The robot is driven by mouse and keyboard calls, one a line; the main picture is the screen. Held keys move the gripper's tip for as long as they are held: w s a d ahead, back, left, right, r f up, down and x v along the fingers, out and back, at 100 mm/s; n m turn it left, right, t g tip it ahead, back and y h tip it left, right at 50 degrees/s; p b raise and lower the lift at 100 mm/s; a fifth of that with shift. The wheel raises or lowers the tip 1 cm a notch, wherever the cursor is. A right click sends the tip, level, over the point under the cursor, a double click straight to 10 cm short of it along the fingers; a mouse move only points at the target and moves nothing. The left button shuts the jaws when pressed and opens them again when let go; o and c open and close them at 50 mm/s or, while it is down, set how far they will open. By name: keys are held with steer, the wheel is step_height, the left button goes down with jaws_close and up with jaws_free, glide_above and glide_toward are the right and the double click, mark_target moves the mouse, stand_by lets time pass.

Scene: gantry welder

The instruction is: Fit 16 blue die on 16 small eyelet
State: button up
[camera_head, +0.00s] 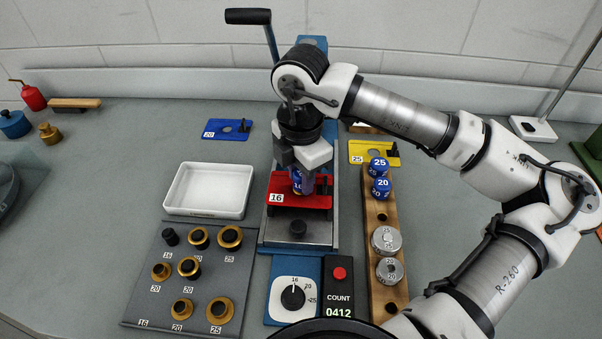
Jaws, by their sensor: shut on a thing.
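My gripper (308,178) points down over the blue press in the middle of the bench. It is shut on a blue die (298,188), which seems to bear the number 16 and is partly hidden by the fingers. The die is at the red plate (312,201) labelled 16; I cannot tell whether it touches it. A dark knob-like piece (298,228) stands just in front of the red plate. The grey board (150,300) at left holds several brass eyelets with dark centres. A small dark piece (170,237) stands by a 16 label there.
A wooden rack (376,225) at right holds blue dies 25 (378,165) and 20 (382,187) and two silver pieces. A white tray (208,213) is empty. A dial (293,297) and counter (338,290) stand in front. Blue (228,133) and yellow (358,150) plates lie behind.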

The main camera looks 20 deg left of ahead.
steer(key=o, duration=1.1)
steer(key=shift+o, duration=0.2)
